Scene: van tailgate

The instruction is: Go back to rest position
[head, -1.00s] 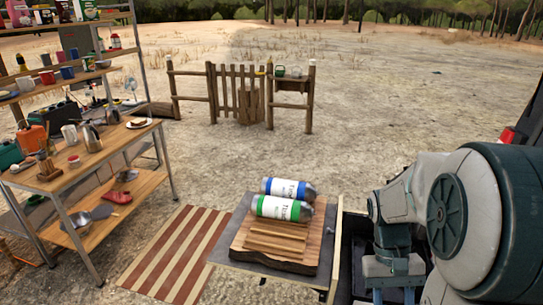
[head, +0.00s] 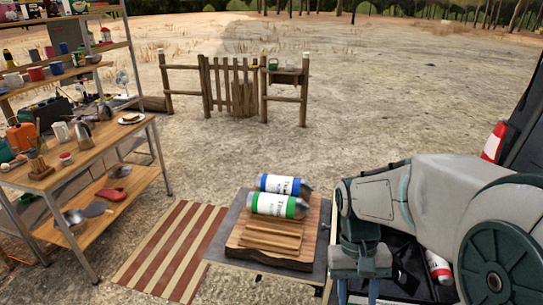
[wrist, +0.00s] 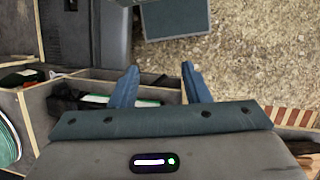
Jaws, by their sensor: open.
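My gripper (head: 359,290) is at the bottom right of the head view, pointing down, to the right of the wooden board with the bottles. In the wrist view my gripper (wrist: 160,84) shows two blue fingers spread apart with nothing between them. The fingers are above the edge of an open compartment box (wrist: 150,88). The fingertips are partly cut off at the bottom of the head view.
Two bottles, blue-banded (head: 285,185) and green-banded (head: 278,205), lie on a wooden board (head: 240,237) left of my gripper. A red-and-white bottle (head: 438,268) lies in the van at right. A cluttered workbench (head: 130,133) stands left. Open ground lies beyond.

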